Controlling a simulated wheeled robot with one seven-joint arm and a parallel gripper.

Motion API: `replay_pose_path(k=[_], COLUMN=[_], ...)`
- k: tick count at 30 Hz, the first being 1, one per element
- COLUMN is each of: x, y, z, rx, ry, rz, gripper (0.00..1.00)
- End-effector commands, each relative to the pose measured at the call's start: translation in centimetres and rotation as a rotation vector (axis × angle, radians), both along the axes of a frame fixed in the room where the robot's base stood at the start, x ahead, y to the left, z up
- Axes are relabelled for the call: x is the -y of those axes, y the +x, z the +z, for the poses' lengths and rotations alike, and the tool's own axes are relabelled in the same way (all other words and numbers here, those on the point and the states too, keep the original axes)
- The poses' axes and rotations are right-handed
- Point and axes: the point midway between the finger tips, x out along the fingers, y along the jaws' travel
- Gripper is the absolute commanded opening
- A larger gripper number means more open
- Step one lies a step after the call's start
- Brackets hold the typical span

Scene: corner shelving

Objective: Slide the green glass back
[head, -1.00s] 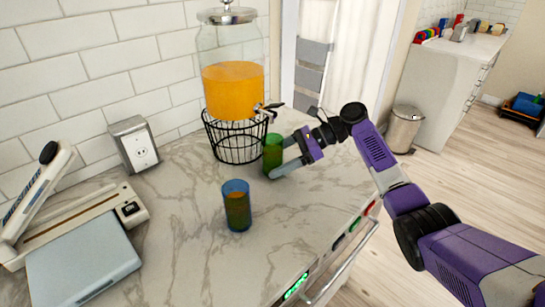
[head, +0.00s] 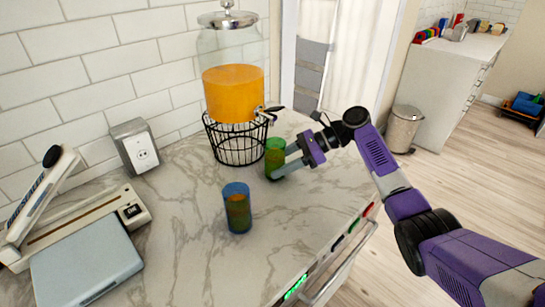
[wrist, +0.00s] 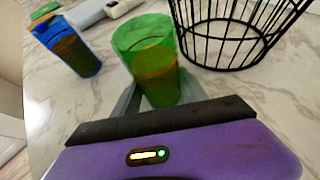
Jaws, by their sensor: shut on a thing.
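The green glass (head: 275,157) stands upright on the marble counter, just in front of and to the right of the black wire stand. My gripper (head: 281,161) is shut on its lower part, reaching in from the right. In the wrist view the green glass (wrist: 149,62) stands between my two fingers (wrist: 158,95) and holds some orange-brown liquid. Part of its lower side is hidden by my gripper.
A blue glass (head: 238,208) with dark liquid stands nearer the front. The drink dispenser (head: 233,92) sits on the wire stand (head: 240,146) close behind the green glass. A bag sealer (head: 75,230) lies at left. The counter's right edge is near.

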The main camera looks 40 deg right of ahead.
Motion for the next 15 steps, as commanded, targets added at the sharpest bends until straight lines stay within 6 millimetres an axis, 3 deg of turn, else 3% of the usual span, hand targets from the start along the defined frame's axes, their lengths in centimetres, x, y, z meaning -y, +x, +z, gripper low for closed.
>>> replay_pose_path(k=[15], x=[0.0], y=[-1.9], z=[0.2], rx=[-0.002], ry=[0.001], rz=[0.001], gripper=[0.28])
